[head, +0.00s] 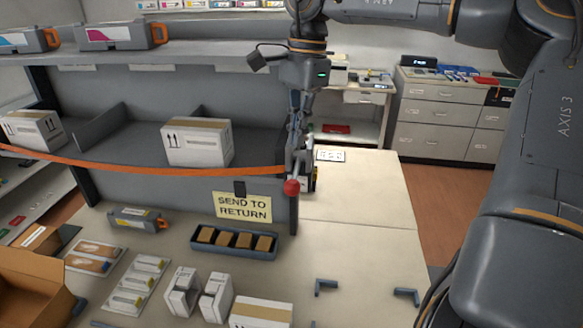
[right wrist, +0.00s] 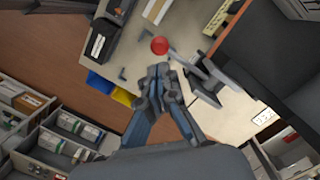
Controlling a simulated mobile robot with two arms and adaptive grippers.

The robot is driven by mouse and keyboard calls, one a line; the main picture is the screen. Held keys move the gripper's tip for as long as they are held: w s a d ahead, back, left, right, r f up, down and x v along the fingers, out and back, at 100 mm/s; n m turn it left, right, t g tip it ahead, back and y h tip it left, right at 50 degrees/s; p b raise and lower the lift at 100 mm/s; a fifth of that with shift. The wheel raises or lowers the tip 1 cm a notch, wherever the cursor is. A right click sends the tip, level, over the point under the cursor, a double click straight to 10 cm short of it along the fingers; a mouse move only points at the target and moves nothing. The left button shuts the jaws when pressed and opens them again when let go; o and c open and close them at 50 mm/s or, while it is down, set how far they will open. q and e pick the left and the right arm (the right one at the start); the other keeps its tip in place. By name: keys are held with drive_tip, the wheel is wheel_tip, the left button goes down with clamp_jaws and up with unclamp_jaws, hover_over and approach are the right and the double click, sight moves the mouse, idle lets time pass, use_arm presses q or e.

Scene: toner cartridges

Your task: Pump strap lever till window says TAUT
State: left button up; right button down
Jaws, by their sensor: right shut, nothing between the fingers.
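An orange strap (head: 150,165) runs across the front of the shelf to a ratchet at the shelf's right end post. A lever with a red knob (head: 291,187) is there; the knob also shows in the right wrist view (right wrist: 160,46). My right gripper (head: 296,145) points down at the lever, its fingers shut and empty. In the right wrist view its fingertips (right wrist: 160,71) are close to the knob; I cannot tell whether they touch the lever. The gripper partly hides the ratchet. I cannot read TAUT on any window. My left gripper is out of view.
White boxes (head: 198,143) stand on the shelf behind the strap. A yellow sign (head: 242,207) hangs below it. A blue tray (head: 236,250) with brown blocks, a toner cartridge (head: 138,218) and packages lie on the table. The table's right part (head: 365,205) is mostly clear.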

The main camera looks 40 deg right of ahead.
sight(292, 181)
drive_tip(key=shift+s+a, duration=0.1)
drive_tip(key=shift+a, duration=0.15)
drive_tip(key=shift+f, duration=0.1)
drive_tip(key=shift+a+f, duration=0.2)
drive_tip(key=shift+f, duration=1.55)
drive_tip(key=shift+a+f, duration=0.15)
drive_tip(key=shift+f, duration=1.55)
